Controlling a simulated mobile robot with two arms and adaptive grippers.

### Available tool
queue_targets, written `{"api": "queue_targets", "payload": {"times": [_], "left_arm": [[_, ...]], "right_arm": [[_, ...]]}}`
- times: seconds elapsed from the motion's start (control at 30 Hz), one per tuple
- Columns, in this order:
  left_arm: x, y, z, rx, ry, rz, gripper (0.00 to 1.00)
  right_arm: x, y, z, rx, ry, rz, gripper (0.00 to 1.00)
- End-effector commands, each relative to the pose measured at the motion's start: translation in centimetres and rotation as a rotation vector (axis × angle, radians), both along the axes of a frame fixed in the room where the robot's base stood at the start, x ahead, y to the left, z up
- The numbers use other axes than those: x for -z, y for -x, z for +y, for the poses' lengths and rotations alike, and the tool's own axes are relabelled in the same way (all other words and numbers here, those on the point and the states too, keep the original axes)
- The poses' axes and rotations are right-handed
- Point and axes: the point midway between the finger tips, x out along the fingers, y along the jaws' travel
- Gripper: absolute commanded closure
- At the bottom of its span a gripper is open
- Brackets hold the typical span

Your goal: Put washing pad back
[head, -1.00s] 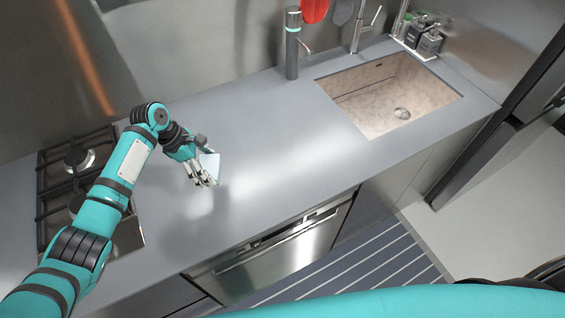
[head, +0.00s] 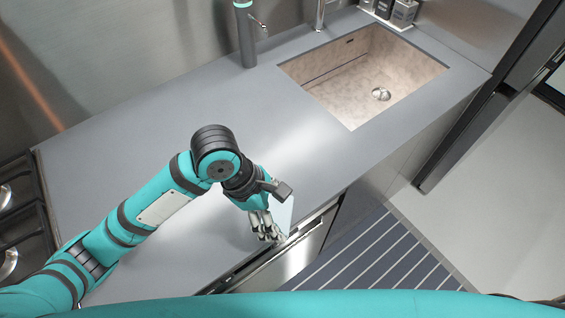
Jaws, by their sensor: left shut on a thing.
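My left gripper (head: 266,226) is shut on a pale, light-blue flat piece, which I take to be the washing pad (head: 284,217). It holds the pad near the front edge of the grey countertop, to the left of the sink. The fingers hide part of the pad. I cannot tell whether the pad touches the counter. My right gripper is not in view.
A beige sink (head: 372,80) is set in the grey countertop (head: 130,130). A dark dispenser (head: 245,35) stands behind it to the left. Dark bottles (head: 403,12) stand at the back right. A gas hob (head: 20,220) is at the left. A striped runner (head: 362,262) lies on the floor.

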Motion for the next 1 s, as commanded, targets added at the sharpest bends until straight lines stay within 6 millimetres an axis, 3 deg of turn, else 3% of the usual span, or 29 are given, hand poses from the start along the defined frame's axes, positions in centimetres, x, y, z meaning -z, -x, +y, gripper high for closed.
{"api": "queue_targets", "payload": {"times": [0.4,0.6,0.8,1.0], "left_arm": [[0.6,-10.3,0.1,-0.006,-0.002,-0.001,0.46],[1.1,-14.3,0.1,-0.001,-0.001,-0.001,0.46],[1.6,-15.6,0.2,0.000,0.000,-0.001,0.46],[4.2,-15.5,0.2,-0.001,-0.001,0.002,0.46]], "right_arm": [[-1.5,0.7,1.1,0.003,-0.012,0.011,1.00],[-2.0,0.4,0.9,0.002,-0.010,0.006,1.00],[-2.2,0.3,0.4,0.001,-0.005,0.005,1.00],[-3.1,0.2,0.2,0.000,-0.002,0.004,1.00]]}}
